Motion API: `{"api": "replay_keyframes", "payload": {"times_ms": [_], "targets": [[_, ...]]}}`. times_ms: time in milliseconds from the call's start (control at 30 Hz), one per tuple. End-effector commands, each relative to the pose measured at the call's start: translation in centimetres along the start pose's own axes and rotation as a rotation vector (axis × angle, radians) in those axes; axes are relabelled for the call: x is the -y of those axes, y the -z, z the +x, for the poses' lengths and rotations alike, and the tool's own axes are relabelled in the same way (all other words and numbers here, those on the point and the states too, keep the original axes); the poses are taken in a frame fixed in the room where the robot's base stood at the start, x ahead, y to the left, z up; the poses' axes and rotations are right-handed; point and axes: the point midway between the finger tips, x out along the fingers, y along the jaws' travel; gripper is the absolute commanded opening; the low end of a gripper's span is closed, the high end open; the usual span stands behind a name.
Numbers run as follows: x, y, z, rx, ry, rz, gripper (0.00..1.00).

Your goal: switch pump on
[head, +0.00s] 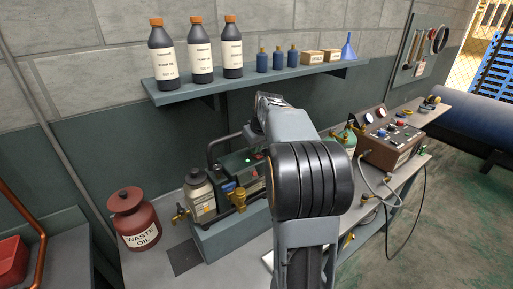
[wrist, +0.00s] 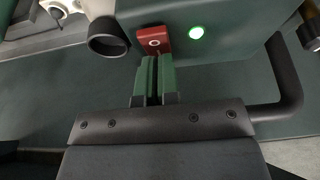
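The pump is a dark green box (head: 233,160) on the bench, with a carrying handle; its casing (wrist: 240,14) fills the top of the wrist view. A red switch (wrist: 153,38) with a pale round mark sits on the casing. My arm hides the gripper in the head view.
A cream bottle (head: 200,193) and brass fittings (head: 239,196) crowd the pump's front. A red waste oil can (head: 134,218) stands at left. A shelf (head: 180,96) with bottles hangs above. A brown gauge box (head: 388,147) with hoses is at right. A dark handle (wrist: 288,85) is beside the fingers.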

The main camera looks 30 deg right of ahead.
Motion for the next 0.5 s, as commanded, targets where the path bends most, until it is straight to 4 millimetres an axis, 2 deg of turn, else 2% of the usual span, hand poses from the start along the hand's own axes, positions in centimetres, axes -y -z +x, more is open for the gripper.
{"api": "replay_keyframes", "payload": {"times_ms": [33, 500], "targets": [[0.1, -0.6, 1.0, 0.021, 0.010, 0.000, 0.00], [0.0, -2.1, 0.4, 0.028, 0.011, 0.001, 0.00]]}}
